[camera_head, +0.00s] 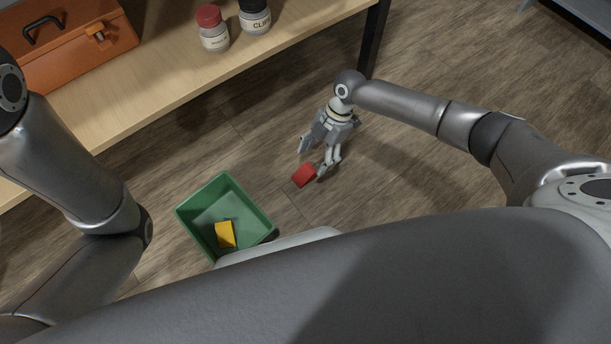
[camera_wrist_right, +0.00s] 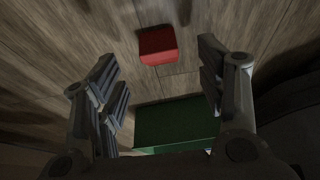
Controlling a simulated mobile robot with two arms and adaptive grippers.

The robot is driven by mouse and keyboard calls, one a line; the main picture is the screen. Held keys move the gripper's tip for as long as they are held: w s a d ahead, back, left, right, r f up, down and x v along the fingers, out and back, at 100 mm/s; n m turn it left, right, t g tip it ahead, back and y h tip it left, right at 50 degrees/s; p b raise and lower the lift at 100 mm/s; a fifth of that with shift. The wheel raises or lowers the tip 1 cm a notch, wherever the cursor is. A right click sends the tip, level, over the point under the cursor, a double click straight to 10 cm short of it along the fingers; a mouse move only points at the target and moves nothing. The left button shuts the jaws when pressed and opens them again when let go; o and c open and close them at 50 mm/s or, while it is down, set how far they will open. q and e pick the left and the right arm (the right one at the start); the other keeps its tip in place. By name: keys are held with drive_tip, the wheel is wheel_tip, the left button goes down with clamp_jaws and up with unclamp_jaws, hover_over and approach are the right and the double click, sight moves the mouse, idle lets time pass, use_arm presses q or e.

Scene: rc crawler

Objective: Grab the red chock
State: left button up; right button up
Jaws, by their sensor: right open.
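The red chock (camera_head: 303,175) is a small red block lying on the wooden floor, to the right of the green bin. My right gripper (camera_head: 312,160) is open and close to the chock in the head view, with nothing between its fingers. In the right wrist view the red chock (camera_wrist_right: 158,45) shows ahead, between and beyond the two open fingers (camera_wrist_right: 162,92). My left arm comes in at the left of the head view, but its gripper is out of view.
A green bin (camera_head: 261,214) with a yellow block (camera_head: 226,234) in it stands on the floor; its green side also shows in the wrist view (camera_wrist_right: 175,122). A wooden bench (camera_head: 160,99) holds an orange toolbox (camera_head: 75,50) and two jars. Floor right of the chock is clear.

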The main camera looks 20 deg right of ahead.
sight(310, 167)
drive_tip(key=shift+b+x, duration=2.5)
drive_tip(key=shift+x, duration=0.35)
drive_tip(key=shift+a, duration=0.1)
drive_tip(key=c, duration=1.1)
drive_tip(key=shift+c, duration=0.2)
drive_tip(key=shift+r, duration=0.1)
